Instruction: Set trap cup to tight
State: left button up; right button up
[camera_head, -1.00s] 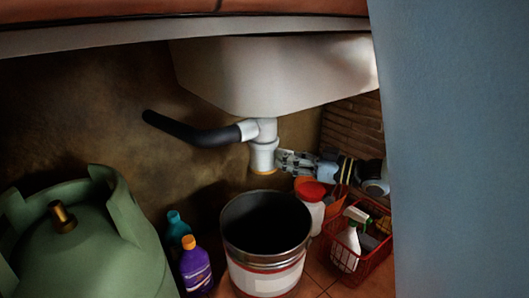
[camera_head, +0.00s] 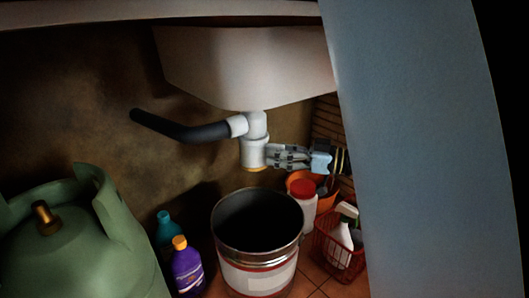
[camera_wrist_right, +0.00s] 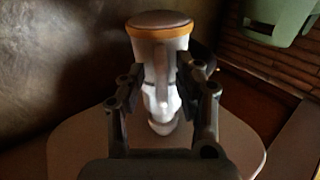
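The white trap cup (camera_head: 254,153) hangs upright under the sink basin, with an orange ring at its lower end. My right gripper (camera_head: 270,156) reaches it from the right, its fingertips at the cup's side. In the right wrist view the cup (camera_wrist_right: 158,50) shows its dark round end and orange ring. There the right gripper's fingers (camera_wrist_right: 165,75) stand apart on either side of the cup, with gaps visible; contact is hard to tell in the dim light. My left gripper is not in view.
A metal bucket (camera_head: 258,262) stands open below the trap. A green gas cylinder (camera_head: 75,240) and bottles (camera_head: 187,270) stand left. A white jar with red lid (camera_head: 303,205) and a red basket (camera_head: 338,250) stand right. A blue-grey panel (camera_head: 430,150) blocks the right.

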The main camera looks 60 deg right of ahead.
jog(key=v, duration=1.2)
dwell(0.4)
